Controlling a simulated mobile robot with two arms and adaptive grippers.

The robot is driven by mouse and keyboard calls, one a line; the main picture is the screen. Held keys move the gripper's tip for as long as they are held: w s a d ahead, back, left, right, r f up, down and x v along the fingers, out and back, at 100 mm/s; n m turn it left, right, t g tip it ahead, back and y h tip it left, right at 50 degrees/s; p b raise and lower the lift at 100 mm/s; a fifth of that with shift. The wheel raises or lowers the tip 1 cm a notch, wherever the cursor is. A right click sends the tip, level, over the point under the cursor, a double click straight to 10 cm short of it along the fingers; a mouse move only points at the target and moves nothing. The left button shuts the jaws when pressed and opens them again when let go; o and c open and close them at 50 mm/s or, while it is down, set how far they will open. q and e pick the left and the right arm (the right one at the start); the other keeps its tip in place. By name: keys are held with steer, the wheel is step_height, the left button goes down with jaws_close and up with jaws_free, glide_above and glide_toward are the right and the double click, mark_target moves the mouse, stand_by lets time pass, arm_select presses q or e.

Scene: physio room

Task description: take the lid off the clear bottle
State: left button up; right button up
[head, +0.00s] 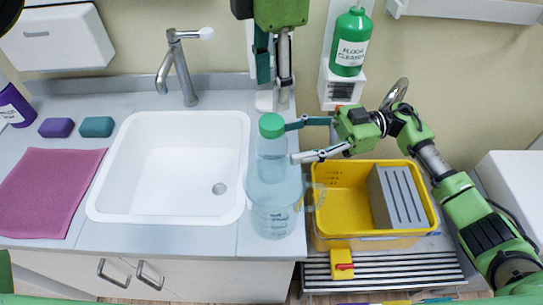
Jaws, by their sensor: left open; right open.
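The clear bottle (273,190) stands upright on the counter at the front right of the sink. Its green lid (272,125) sits on top. My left gripper (273,82) points down from the top of the view, open and empty, just above the lid in the picture; its exact depth relative to the lid is hard to tell. My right gripper (293,142) is open and reaches in from the right.
A white sink (180,205) with a tap (181,70) lies left of the bottle. A yellow bucket (375,240) stands to the right. A green floor cleaner bottle (350,42) is on a wall holder. Two sponges (57,128) (96,127) and a pink cloth (48,190) lie at left.

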mark_target(271, 146)
steer(key=shift+x, duration=2.8)
